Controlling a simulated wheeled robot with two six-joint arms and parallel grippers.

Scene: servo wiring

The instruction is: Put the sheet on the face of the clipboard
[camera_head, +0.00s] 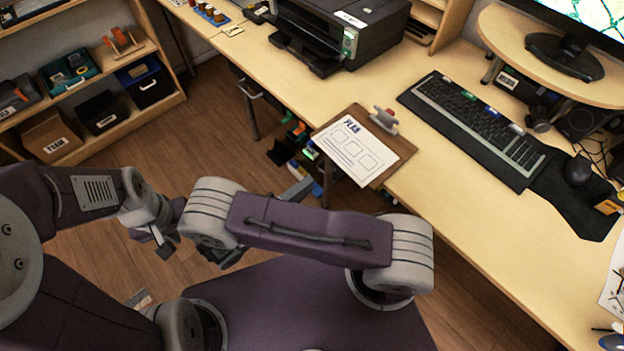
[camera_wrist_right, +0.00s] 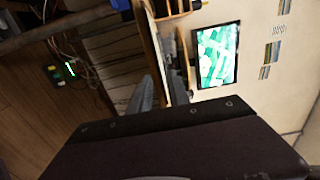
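A white sheet (camera_head: 352,150) marked PLAN lies print up over the brown clipboard (camera_head: 401,152) in the head view. The sheet covers most of the face and reaches the board's left and front edges. The clip (camera_head: 384,120) is at the board's far end; I cannot tell whether it holds the sheet. My right gripper (camera_head: 298,191) shows only as a grey finger part beside my purple arm link, left of and apart from the clipboard. A grey finger also shows in the right wrist view (camera_wrist_right: 141,95). My left gripper (camera_head: 156,240) is low at the left, mostly hidden, far from the sheet.
The clipboard lies at the desk's (camera_head: 440,210) front edge and overhangs it. A keyboard (camera_head: 478,122) on a dark mat is to its right, a printer (camera_head: 345,35) behind. A shelf (camera_head: 75,90) with bins stands at the left. The front right desk has bare room.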

